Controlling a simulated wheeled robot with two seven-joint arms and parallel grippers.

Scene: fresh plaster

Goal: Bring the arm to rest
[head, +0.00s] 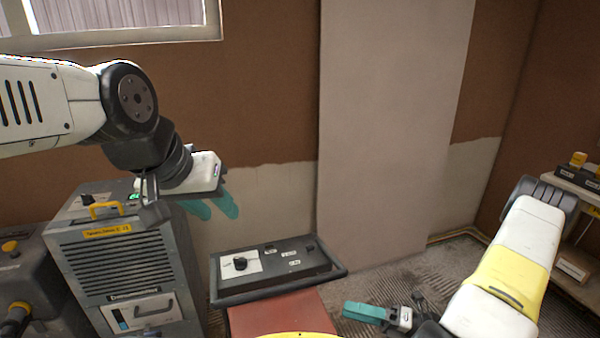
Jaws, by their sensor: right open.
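My left arm comes in from the left, and its gripper (219,212) hangs in front of the wall, above and left of the grey control panel. Its two teal fingers point down and right with a gap between them, and nothing shows between them. My right gripper (350,311) is low in the picture, right of the panel and above the floor covering. It is open and points left. One teal finger shows clearly; the other is hard to make out. I see nothing held in it.
A grey machine with a vented front (125,262) stands below my left arm. The control panel (270,264) with a black knob sits on a reddish stand (275,312). A shelf (578,183) with small items is at the right.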

